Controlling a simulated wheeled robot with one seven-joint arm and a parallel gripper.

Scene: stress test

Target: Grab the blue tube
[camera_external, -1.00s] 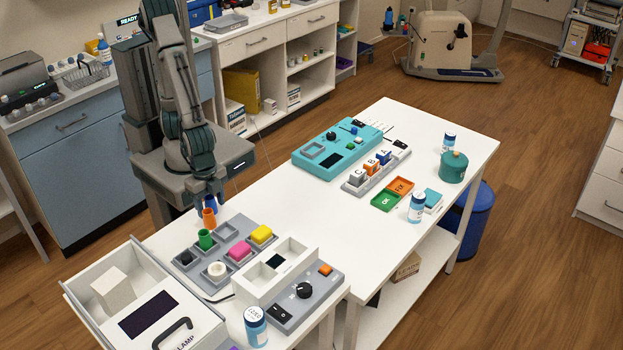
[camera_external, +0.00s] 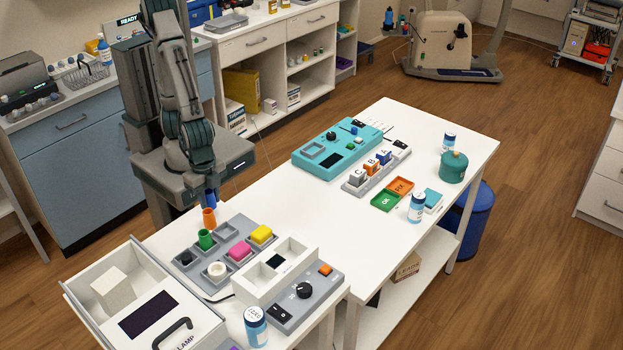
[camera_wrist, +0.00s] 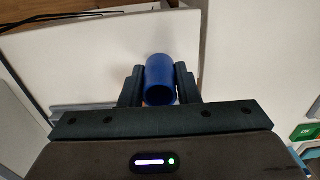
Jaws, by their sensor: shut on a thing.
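The blue tube (camera_wrist: 160,80) sits between the two dark fingers of my gripper (camera_wrist: 160,88) in the wrist view, with its open end facing the camera. In the external view the blue tube (camera_external: 211,197) shows at the fingertips of my gripper (camera_external: 208,192), above the table's left end. The gripper is shut on the tube. I cannot tell exactly how far the blue tube is off the table.
A white divided box (camera_external: 284,262), a grey control panel (camera_external: 310,300) and an open drawer box (camera_external: 135,258) stand in front. The middle of the table is mostly clear.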

